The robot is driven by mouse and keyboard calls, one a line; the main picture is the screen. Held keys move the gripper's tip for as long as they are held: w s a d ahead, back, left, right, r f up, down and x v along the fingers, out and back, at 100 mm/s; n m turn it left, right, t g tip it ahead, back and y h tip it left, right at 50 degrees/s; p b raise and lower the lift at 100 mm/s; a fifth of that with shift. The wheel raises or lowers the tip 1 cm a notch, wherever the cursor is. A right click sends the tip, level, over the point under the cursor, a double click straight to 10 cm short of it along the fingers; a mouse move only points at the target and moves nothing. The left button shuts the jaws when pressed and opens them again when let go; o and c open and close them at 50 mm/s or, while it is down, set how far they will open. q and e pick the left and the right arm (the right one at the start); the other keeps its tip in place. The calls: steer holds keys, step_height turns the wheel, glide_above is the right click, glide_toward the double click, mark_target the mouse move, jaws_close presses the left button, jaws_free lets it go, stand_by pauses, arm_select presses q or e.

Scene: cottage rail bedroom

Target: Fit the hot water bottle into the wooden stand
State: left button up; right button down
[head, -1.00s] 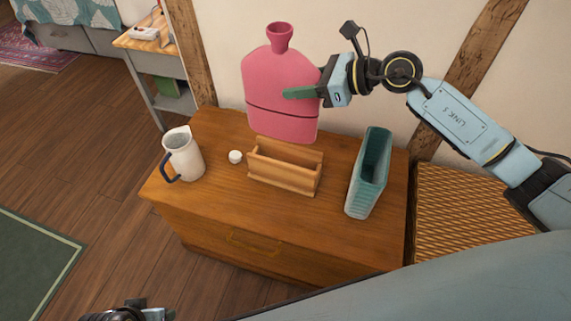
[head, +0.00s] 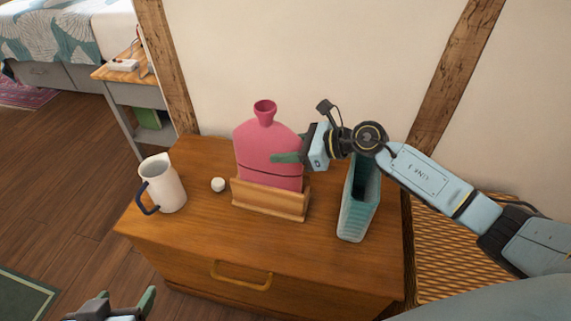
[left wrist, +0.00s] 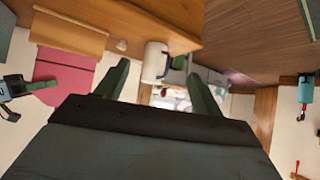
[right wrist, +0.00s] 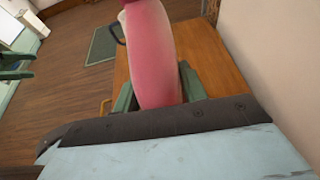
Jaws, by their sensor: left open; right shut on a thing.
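The pink hot water bottle (head: 266,141) stands upright with its neck up, its lower end inside the wooden stand (head: 270,205) on the dresser. The stand's front wall hides the bottle's bottom edge, so I cannot tell if it touches the stand's floor. My right gripper (head: 288,158) is shut on the bottle at its right side. The right wrist view shows the bottle (right wrist: 150,55) between the two fingers. My left gripper (head: 125,305) is open and empty, low at the front left, apart from the dresser. The left wrist view shows the bottle (left wrist: 62,70) and stand (left wrist: 68,32) upside down.
A white jug (head: 164,186) with a blue handle and a small white round thing (head: 218,185) stand left of the stand. A teal ribbed container (head: 358,210) stands close on its right, under my right arm. The wall is behind; the dresser's front (head: 200,235) is clear.

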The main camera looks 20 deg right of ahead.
arm_select(q)
steer(key=w+d+r+t+h+b, duration=0.1)
steer(key=w+d+r+t+b, duration=0.1)
steer(key=w+r+t, duration=0.2)
step_height(320, 180, up, 3)
steer(key=shift+w+d+f+t+h, duration=0.15)
steer(key=shift+d+t+h, duration=0.2)
steer(key=shift+t, duration=0.35)
arm_select(e)
step_height(320, 180, down, 4)
arm_select(q)
steer(key=shift+r, duration=0.35)
arm_select(e)
steer(key=shift+f, duration=0.1)
steer(key=c, duration=0.8)
jaws_free()
arm_select(q)
steer(key=shift+w, duration=0.1)
